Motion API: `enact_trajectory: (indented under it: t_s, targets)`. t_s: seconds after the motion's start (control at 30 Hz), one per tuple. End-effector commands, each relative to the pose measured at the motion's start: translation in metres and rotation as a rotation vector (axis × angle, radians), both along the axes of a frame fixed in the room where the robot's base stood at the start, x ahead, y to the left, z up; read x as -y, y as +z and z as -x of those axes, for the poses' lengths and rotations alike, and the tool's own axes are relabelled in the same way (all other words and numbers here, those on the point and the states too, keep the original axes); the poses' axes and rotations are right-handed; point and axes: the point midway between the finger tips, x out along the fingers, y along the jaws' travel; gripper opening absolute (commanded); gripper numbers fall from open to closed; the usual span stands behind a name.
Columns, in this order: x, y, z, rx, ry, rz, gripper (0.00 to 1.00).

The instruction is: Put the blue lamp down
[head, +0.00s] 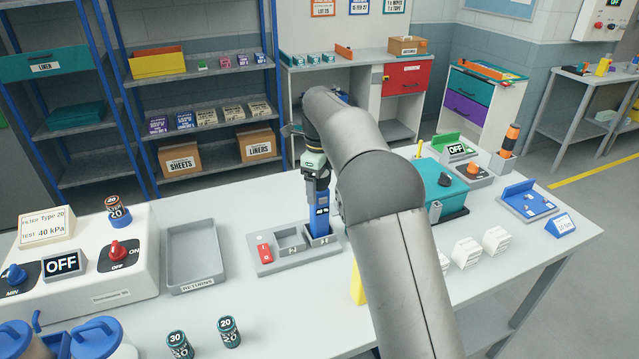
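The blue lamp (320,219) is a blue block with a small marking on its face, upright below my gripper (319,193). My gripper points down and appears shut on the lamp's upper part; the fingertips are small and partly hidden by my arm. The lamp's lower end is at the right compartment of a grey holder (291,267) on the white table. I cannot tell whether it rests on the compartment's floor.
A grey returns tray (194,285) stands left of the holder, beside a white test unit (110,265). Two small cans (229,332) stand in front. A teal box (440,183), white labelled blocks (465,252) and a blue tray (527,202) are to the right.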

Motion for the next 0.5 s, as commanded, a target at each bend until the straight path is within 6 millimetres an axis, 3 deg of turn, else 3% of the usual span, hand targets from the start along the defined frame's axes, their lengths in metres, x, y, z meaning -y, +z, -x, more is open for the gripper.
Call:
enact_trajectory:
  t_s: [0.27,0.5]
  targets:
    - [0.0,0.013,-0.001,0.004,0.0,-0.001,0.77]
    - [0.0,0.063,-0.001,0.005,0.0,-0.001,0.77]
